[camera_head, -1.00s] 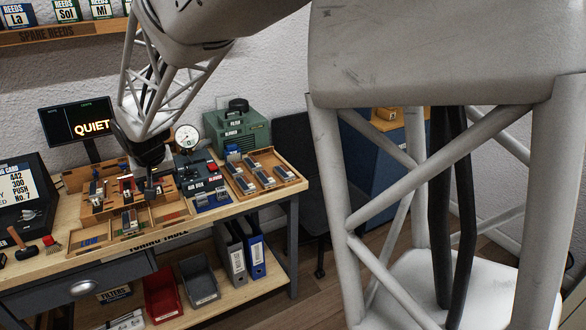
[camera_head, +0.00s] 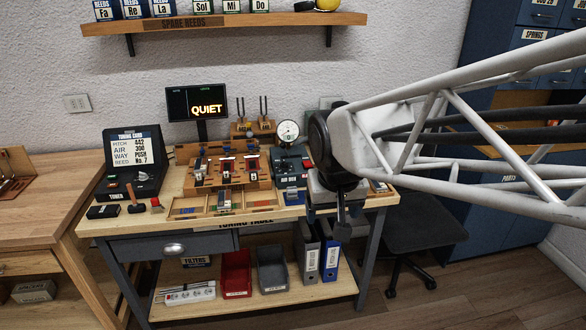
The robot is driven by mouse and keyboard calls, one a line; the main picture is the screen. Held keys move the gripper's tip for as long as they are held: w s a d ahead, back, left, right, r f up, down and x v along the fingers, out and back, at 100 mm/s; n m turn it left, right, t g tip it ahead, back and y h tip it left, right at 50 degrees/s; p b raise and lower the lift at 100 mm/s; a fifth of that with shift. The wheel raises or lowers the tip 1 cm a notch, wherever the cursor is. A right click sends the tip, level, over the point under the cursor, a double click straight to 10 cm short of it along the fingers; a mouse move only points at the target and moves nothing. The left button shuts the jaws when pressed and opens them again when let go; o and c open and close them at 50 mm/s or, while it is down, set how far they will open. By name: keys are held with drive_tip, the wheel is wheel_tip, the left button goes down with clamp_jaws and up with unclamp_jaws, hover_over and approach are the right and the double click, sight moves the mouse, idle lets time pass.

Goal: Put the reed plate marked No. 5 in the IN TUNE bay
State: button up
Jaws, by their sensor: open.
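Several small reed plates stand in a wooden block (camera_head: 226,175) on the tuning table; their numbers are too small to read, so I cannot tell which is No. 5. A low wooden tray (camera_head: 270,206) with compartments lies in front, with a reed plate (camera_head: 224,200) in a middle one. Its labels are unreadable, so I cannot pick out the IN TUNE bay. My gripper (camera_head: 342,232) points down by the table's front right, apart from the block and tray; I see nothing held. It and my arm hide most of the right-hand plate tray (camera_head: 380,187).
A tuner case (camera_head: 130,180) with a card reading Reed No. 7 stands left, with a mallet (camera_head: 136,200) before it. A monitor (camera_head: 197,103) reads QUIET. A blower box (camera_head: 290,172) and gauge (camera_head: 287,131) stand right of the block. A chair (camera_head: 420,225) is at the right.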

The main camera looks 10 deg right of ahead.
drive_tip(key=s+d+f, duration=0.2)
drive_tip(key=s, duration=1)
drive_tip(key=shift+d, duration=0.15)
idle(0.9)
